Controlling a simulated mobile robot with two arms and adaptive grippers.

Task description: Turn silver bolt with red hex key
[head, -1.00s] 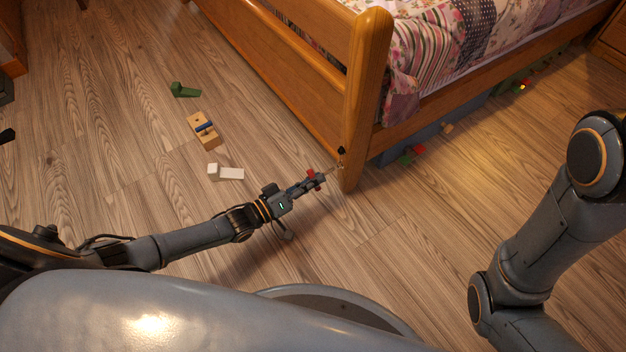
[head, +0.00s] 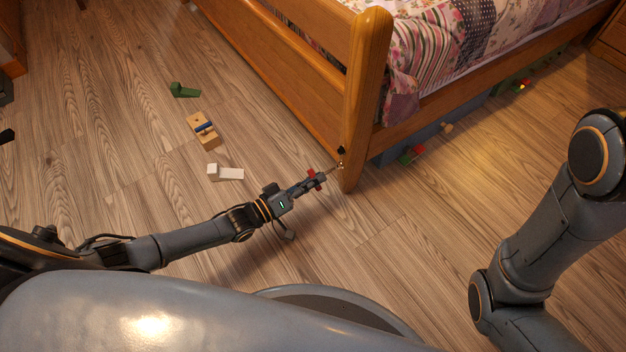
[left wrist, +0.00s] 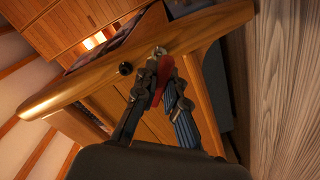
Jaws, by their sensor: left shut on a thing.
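My left gripper (head: 315,181) is shut on the red hex key (head: 311,174), low beside the bed's corner post. The key's thin metal shaft points at the post. In the left wrist view the red handle (left wrist: 160,82) sits between the fingers of my left gripper (left wrist: 160,75). The silver bolt (left wrist: 159,51) shows at the key's far end on the wooden post, and it is tiny in the head view (head: 341,165). The key tip appears at the bolt, but I cannot tell if it is seated. My right gripper is out of view.
The wooden bed post (head: 366,90) stands right at the gripper. A black knob (head: 341,150) sits on it just above the bolt. Wooden toy (head: 203,130), green block (head: 184,90) and white blocks (head: 230,173) lie on the floor at left. Floor between them and the bed is clear.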

